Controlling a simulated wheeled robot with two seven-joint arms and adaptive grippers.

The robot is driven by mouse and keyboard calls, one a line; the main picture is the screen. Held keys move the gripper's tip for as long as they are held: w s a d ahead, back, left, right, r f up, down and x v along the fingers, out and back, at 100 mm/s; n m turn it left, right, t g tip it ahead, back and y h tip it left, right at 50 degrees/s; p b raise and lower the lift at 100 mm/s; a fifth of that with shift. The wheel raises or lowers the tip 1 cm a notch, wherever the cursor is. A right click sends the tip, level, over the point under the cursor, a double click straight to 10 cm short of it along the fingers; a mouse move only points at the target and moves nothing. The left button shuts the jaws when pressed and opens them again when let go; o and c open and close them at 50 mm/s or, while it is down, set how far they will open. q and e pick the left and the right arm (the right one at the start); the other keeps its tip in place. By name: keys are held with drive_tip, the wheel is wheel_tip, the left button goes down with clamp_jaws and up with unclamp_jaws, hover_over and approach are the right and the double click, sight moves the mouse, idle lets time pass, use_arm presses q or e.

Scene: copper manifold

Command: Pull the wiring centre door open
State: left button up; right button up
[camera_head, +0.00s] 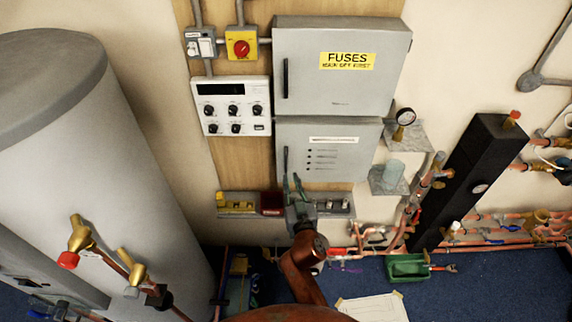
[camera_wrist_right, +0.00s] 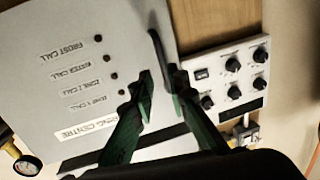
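The wiring centre door (camera_head: 330,150) is the grey front of the lower wall box, with a label strip and a column of small indicators; it looks closed. It fills the left of the right wrist view (camera_wrist_right: 85,75), appearing rotated. Its dark upright handle (camera_head: 285,158) is on the left edge of the door, and also shows in the wrist view (camera_wrist_right: 157,48). My right gripper (camera_head: 292,180) is at the handle's lower end. In the wrist view its green fingers (camera_wrist_right: 157,82) are apart, with the handle's end between them; I see no clear contact. My left gripper is out of view.
The grey fuse box (camera_head: 340,90) is directly above. A white control panel (camera_head: 232,106) with knobs is to the left. A shelf (camera_head: 235,212) of small parts runs below. A gauge (camera_head: 405,117) and pipes stand right, and a big cylinder (camera_head: 80,150) far left.

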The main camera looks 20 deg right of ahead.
sight(286, 165)
drive_tip(key=w, duration=0.8)
drive_tip(key=shift+d+r, duration=0.15)
drive_tip(key=shift+s, duration=0.1)
clamp_jaws()
drive_tip(key=shift+s+p, duration=0.1)
drive_tip(key=shift+p, duration=0.3)
